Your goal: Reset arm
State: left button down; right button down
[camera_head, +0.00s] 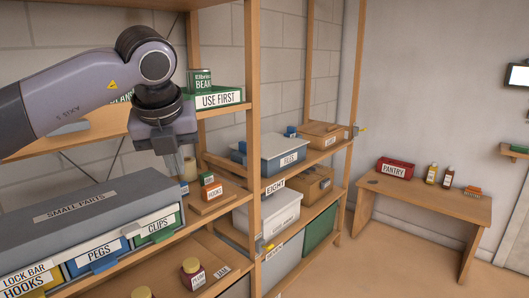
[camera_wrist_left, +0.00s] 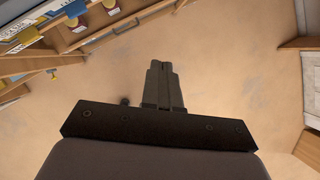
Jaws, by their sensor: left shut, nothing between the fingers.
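My left arm (camera_head: 90,92) reaches in from the left in the head view. My left gripper (camera_head: 177,165) points down in front of the wooden shelving, above the right end of the grey small parts cabinet (camera_head: 95,200). In the left wrist view its two dark fingers (camera_wrist_left: 162,76) lie together with nothing between them, over tan floor (camera_wrist_left: 230,70). My right arm and gripper are not in view.
A green tin (camera_head: 200,80) stands on the upper shelf, near my wrist. A desk (camera_head: 425,197) with a red pantry box (camera_head: 395,168) stands at the right wall. Floor between is clear.

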pick_arm(q)
jog(key=s+d+f+m+g+h, duration=0.2)
jog(key=s+d+f+m+h, duration=0.15)
jog(key=d+f, duration=0.45)
jog(key=s+d+f+n+g+h, duration=0.1)
jog(key=s+d+f+g+h, duration=0.15)
jog(key=s+d+h, duration=0.4)
jog(key=s+d+f+n+g+h, duration=0.1)
jog(key=s+d+g+h, duration=0.2)
jog(key=d+h, duration=0.55)
jog(key=w+a+f+n+t+y, duration=0.25)
jog(key=a+f+n+t, duration=0.45)
jog(key=n+t, duration=0.4)
jog(key=w+a+f+n+t+y, duration=0.1)
jog(key=a+f+n+t+y, duration=0.3)
jog(key=a+f+n+t, duration=0.65)
jog(key=s+a+f+n+g+y, duration=0.4)
jog(key=s+a+f+n, duration=0.1)
jog(key=s+f, duration=0.3)
jog(key=s+a+f+n+g+y, duration=0.4)
jog(key=s+f, duration=0.4)
jog(key=f, duration=0.2)
jog(key=shift+s+a+n+g+y+p, duration=0.15)
jog(key=shift+a+n+g+y+p, duration=0.2)
jog(key=shift+n+y, duration=0.35)
